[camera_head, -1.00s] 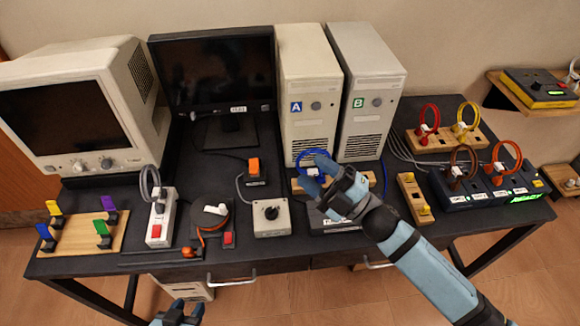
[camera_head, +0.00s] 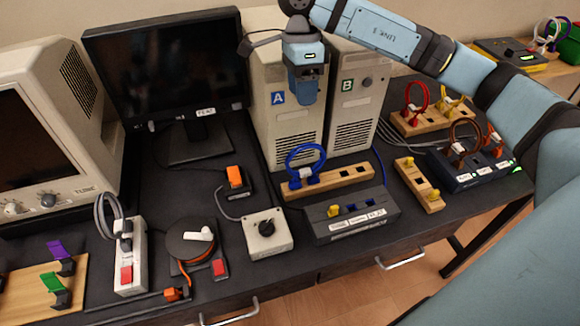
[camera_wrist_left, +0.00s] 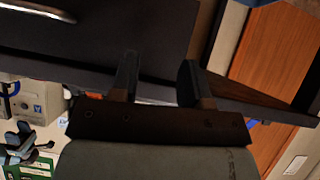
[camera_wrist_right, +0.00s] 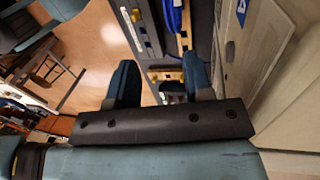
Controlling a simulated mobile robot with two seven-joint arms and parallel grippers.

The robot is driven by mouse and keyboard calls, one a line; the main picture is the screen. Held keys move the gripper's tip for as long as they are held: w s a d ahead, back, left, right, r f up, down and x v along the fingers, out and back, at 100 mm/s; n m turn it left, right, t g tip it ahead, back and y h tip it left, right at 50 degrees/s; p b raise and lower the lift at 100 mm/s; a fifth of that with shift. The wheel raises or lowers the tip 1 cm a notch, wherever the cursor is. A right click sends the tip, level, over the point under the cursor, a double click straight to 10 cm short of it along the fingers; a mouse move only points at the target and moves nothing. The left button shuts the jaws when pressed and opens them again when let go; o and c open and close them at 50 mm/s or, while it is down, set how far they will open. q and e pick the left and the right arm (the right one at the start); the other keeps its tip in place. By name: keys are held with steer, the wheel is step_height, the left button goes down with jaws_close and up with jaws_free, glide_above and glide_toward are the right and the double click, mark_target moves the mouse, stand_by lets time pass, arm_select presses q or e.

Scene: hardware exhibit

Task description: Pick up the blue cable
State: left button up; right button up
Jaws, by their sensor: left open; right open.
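The blue cable (camera_head: 304,163) is a coiled loop standing on a wooden strip (camera_head: 345,178) in front of tower A. Part of it also shows in the right wrist view (camera_wrist_right: 174,18), near the top. My right gripper (camera_head: 306,98) points down in front of tower A, above and apart from the blue cable. In the right wrist view its two fingers (camera_wrist_right: 162,85) are spread with nothing held between them. My left gripper is out of the head view. In the left wrist view its fingers (camera_wrist_left: 158,80) are apart and empty, close to a dark surface.
Towers A (camera_head: 289,130) and B (camera_head: 354,105) stand behind the strip. A dark box with a yellow plug (camera_head: 356,217) and a grey joystick box (camera_head: 267,233) sit in front. A small wooden strip (camera_head: 419,185) lies to the right. A monitor (camera_head: 170,70) stands left.

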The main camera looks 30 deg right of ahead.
glide_toward(303, 146)
step_height(303, 146, down, 5)
steer(key=shift+s+a+f, duration=0.1)
steer(key=shift+s+f, duration=0.2)
steer(key=shift+f, duration=0.65)
steer(key=shift+s+a+f, duration=0.1)
steer(key=shift+s+f, duration=0.2)
steer(key=shift+f, duration=0.65)
steer(key=shift+s+a+f, duration=0.1)
steer(key=shift+s+f, duration=0.15)
steer(key=shift+f, duration=0.7)
jaws_close()
